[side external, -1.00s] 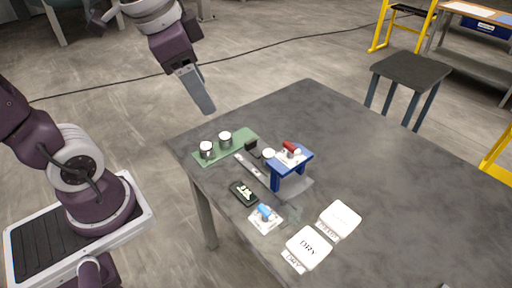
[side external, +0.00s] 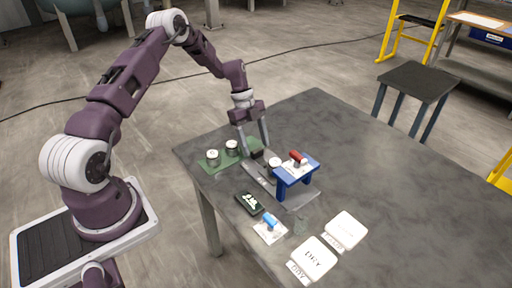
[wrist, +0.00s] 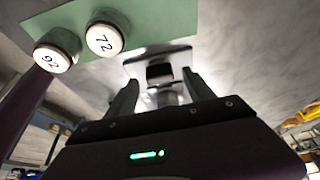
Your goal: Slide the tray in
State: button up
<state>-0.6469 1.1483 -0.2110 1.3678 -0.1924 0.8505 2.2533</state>
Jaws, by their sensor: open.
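The grey metal tray (side external: 257,173) lies on the table in front of the blue press (side external: 295,173). A black block-like handle (side external: 257,154) stands at its end away from the press. A white-topped cylinder (side external: 274,163) is close to the press side. My gripper (side external: 255,152) is open and low over the handle, with one finger on either side of it in the side view. In the wrist view the handle (wrist: 159,73) shows between and beyond the two fingers (wrist: 162,90). I cannot tell whether a finger touches it.
Two white-topped cylinders, marked 92 (wrist: 56,52) and 72 (wrist: 104,36), stand on a green mat (side external: 213,164) left of my gripper. A dark device (side external: 248,203), a blue-handled item (side external: 270,221) and white pads, one marked DRY (side external: 314,258), lie nearer. The table's right side is clear.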

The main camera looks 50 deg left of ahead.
aim_at(274, 160)
jog(key=shift+x, duration=0.85)
grip_shut()
jog(key=d, duration=0.9)
grip_release()
jog(key=shift+r, duration=0.1)
